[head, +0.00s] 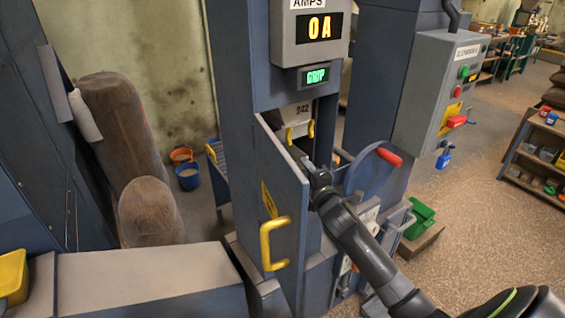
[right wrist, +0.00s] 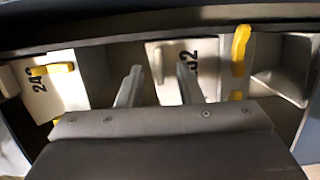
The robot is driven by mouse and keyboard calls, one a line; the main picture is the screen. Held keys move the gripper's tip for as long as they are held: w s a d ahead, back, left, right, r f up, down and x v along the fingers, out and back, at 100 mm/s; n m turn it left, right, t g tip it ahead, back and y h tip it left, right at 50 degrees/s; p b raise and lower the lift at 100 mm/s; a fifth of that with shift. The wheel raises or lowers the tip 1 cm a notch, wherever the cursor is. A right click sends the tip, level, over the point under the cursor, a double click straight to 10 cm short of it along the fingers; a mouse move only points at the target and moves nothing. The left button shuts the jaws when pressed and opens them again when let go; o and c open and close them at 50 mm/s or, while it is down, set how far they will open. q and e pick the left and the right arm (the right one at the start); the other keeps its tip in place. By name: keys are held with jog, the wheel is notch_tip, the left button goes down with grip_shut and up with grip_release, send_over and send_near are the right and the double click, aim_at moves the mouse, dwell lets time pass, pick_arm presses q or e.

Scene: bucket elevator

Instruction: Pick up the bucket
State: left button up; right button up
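A pale bucket (head: 293,113) marked 242, with yellow parts, sits inside the opening of the blue-grey elevator casing in the head view. In the right wrist view the marked bucket (right wrist: 170,58) lies ahead of my right gripper (right wrist: 160,85). Its two fingers are apart with nothing visible between them, and they overlap the bucket's face in the picture; I cannot tell whether they touch it. A second pale numbered bucket (right wrist: 52,90) with a yellow part is at the left. In the head view my right gripper (head: 309,166) is at the opening, below the bucket. My left gripper is not in view.
An open door (head: 285,220) with a yellow handle (head: 265,245) stands left of my right arm. A wheel with a red handle (head: 389,157) is close on its right. A control box (head: 435,95) hangs farther right. Small orange (head: 181,155) and blue (head: 188,178) pails stand behind.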

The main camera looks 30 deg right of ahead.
jog(key=shift+c, duration=0.4)
grip_shut()
jog(key=shift+r, duration=0.1)
